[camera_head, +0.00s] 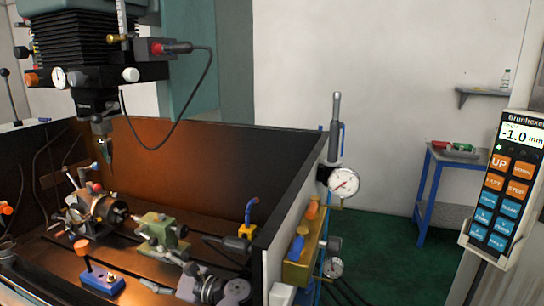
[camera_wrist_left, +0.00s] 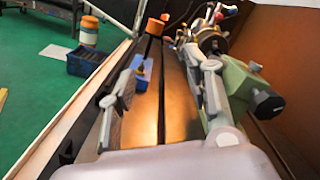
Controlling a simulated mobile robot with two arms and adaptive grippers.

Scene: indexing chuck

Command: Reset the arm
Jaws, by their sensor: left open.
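My left gripper (camera_head: 158,284) is low over the machine bed, at the bottom of the head view. In the left wrist view the gripper (camera_wrist_left: 168,82) has its two fingers spread apart, with nothing held between them. A blue block with an orange-topped lever (camera_head: 101,278) lies ahead of the fingers; the block (camera_wrist_left: 144,74) shows near the left finger in the wrist view. The indexing chuck (camera_head: 97,212) is farther along the bed. A green tailstock (camera_head: 160,232) stands beside the gripper; it also shows right of the right finger (camera_wrist_left: 249,88). My right gripper is not in view.
The machine head (camera_head: 90,60) hangs above the bed. Dark enclosure walls (camera_head: 215,155) bound the bed. A dial gauge (camera_head: 343,182) stands on the right wall. A control pendant (camera_head: 507,190) reads -1.0 mm. Green floor at the right is open.

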